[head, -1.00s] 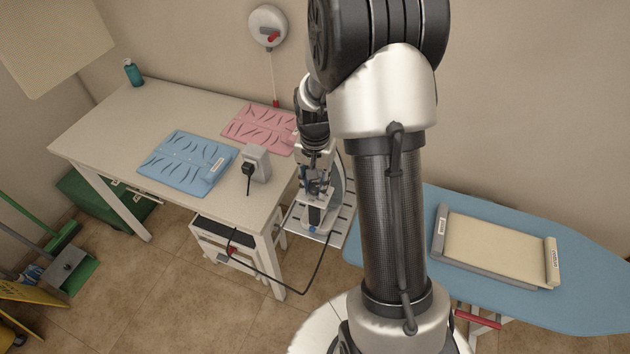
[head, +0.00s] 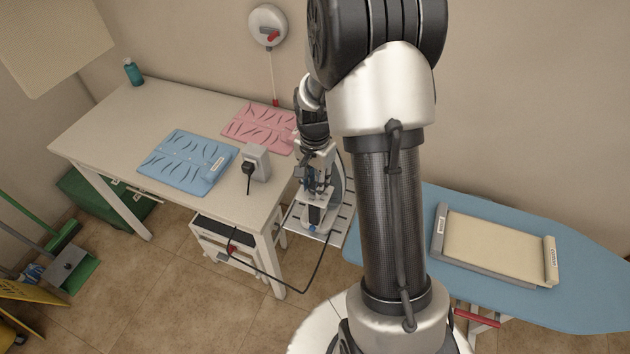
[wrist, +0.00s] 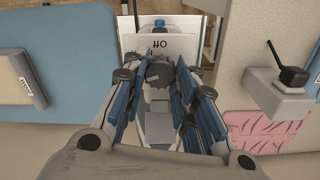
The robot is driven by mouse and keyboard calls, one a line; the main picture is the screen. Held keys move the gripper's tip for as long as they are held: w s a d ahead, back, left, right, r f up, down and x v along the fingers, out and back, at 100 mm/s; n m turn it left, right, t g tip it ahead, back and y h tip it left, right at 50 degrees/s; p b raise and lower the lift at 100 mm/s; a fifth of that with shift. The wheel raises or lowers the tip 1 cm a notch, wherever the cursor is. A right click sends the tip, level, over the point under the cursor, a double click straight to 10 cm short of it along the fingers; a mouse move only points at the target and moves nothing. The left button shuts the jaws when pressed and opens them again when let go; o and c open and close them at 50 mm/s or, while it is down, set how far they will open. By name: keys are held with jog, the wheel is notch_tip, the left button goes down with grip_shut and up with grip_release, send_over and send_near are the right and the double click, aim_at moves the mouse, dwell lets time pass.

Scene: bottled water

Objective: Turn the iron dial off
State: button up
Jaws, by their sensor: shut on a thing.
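The iron (head: 318,212) stands on a slatted metal rest (head: 338,232) between the table and the ironing board. In the wrist view its top shows as a white and grey body with a dark round dial (wrist: 160,72) and a plate (wrist: 160,46) with the label "Off", upside down in this view. My gripper (wrist: 158,78) is around the dial, its blue-padded fingers on both sides, shut on it. In the head view my gripper (head: 315,182) is over the iron, partly hidden by its own links. The dial's pointer direction cannot be made out.
A white table (head: 130,115) holds a blue folded pad (head: 188,162), a pink pad (head: 258,128) and a grey socket box (head: 256,162) with a black plug. A blue ironing board (head: 590,270) lies to the right. A black cord (head: 290,296) hangs low before the table.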

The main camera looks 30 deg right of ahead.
jog(key=o, duration=0.9)
jog(key=shift+o, duration=0.7)
jog(key=shift+w+r, duration=0.1)
jog(key=shift+r, duration=0.05)
jog(key=shift+o, duration=0.4)
notch_tip(320, 180, up, 12)
